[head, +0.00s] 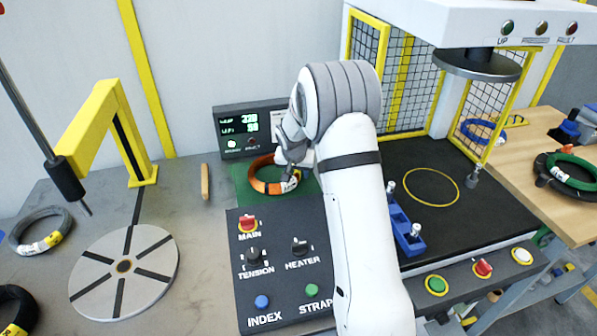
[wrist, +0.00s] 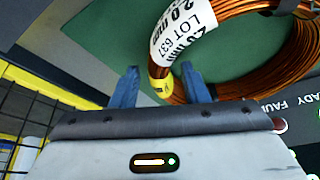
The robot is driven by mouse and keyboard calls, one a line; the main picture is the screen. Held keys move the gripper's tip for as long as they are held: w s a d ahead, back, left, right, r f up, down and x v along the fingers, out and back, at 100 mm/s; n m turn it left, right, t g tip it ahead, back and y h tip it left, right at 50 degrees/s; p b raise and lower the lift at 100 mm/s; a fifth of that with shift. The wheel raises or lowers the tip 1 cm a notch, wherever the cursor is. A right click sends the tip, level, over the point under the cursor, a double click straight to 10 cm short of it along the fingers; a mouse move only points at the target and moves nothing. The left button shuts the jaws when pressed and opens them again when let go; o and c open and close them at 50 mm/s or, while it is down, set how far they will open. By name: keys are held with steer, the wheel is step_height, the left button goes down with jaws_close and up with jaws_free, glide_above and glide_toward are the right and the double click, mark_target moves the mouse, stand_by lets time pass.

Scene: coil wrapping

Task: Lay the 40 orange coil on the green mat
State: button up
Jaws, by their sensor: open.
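The orange coil (head: 262,187) lies on the green mat (head: 243,201) in front of the display box. In the wrist view the coil (wrist: 267,55) shows copper-orange windings, dark ties, a white label reading LOT 637 and 2.0 mm, and a yellow tag. The green mat (wrist: 125,40) shows beneath it. My gripper (head: 286,172) is open at the coil's right side. In the wrist view its two blue fingers (wrist: 159,75) stand apart, with the tagged part of the coil between or just beyond them; contact cannot be told. My arm hides part of the mat's right side.
The control panel (head: 276,270) lies in front of the mat, the display box (head: 240,131) behind it. A round turntable (head: 150,262) and a grey coil (head: 25,243) are at left. The press bed (head: 450,215) and a blue bracket (head: 402,228) are right of my arm.

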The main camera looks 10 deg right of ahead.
steer(key=s+a+r+n+b, duration=0.1)
steer(key=s+a+r, duration=0.1)
steer(key=s+r, duration=1.25)
steer(key=s+a+r+n+g+y, duration=0.1)
steer(key=s+a+n, duration=0.1)
steer(key=s, duration=2.2)
steer(key=shift+s+a+r+n+y, duration=0.15)
steer(key=shift+s+r+n+y, duration=0.2)
steer(key=shift+n, duration=0.55)
steer(key=shift+w, duration=0.15)
